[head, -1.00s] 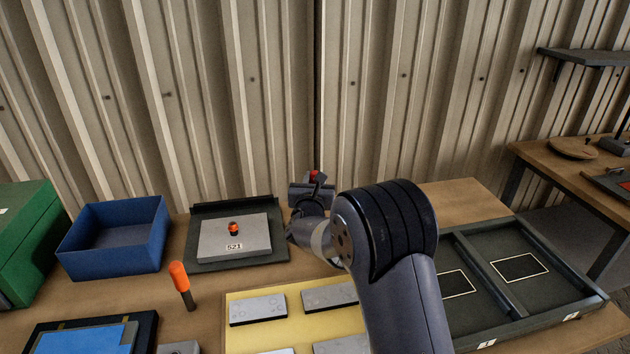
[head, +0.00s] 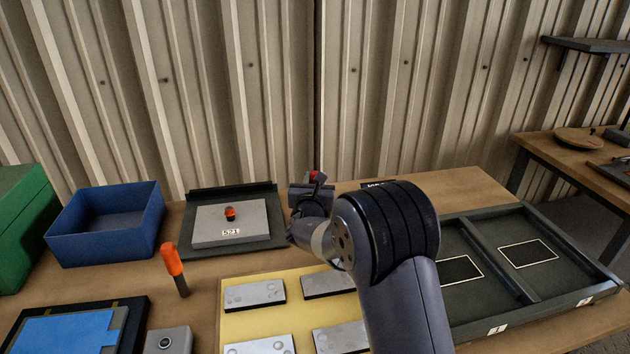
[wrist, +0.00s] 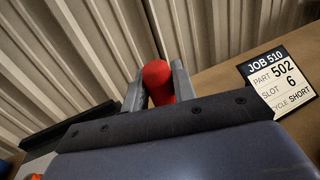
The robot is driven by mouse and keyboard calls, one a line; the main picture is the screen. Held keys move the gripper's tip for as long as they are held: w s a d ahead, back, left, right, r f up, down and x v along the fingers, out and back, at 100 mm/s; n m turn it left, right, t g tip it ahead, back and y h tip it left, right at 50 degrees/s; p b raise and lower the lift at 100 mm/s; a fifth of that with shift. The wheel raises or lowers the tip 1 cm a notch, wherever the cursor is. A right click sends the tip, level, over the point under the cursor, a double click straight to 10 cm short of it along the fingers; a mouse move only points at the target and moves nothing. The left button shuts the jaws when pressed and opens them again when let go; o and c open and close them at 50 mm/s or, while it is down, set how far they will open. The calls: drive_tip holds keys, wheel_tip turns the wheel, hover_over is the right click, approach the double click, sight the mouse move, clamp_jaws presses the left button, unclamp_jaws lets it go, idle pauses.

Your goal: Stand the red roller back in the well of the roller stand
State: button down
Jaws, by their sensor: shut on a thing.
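My gripper (wrist: 159,88) is shut on the red roller (wrist: 157,80), which shows between the two grey fingers in the wrist view. In the head view my gripper (head: 313,186) is raised above the back of the bench, with a bit of red between its fingers. My own arm hides part of this area. A small grey block (head: 155,349) with a dark round hole lies at the bottom left of the head view. It may be the roller stand, but I cannot tell for certain.

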drive_tip(key=c, duration=1.1)
unclamp_jaws()
drive_tip(key=shift+s, duration=0.15)
drive_tip(key=s+b, duration=0.2)
drive_tip(key=s, duration=0.8)
drive_tip(key=shift+s+a, duration=0.15)
drive_tip(key=shift+s, duration=0.1)
drive_tip(key=w+p, duration=0.2)
drive_tip(key=w, duration=0.8)
drive_tip(key=shift+w+r+p, duration=0.5)
drive_tip(key=shift+r+p, duration=0.15)
drive_tip(key=shift+p, duration=0.1)
drive_tip(key=shift+s+r+p, duration=0.1)
drive_tip(key=shift+r+p, duration=0.5)
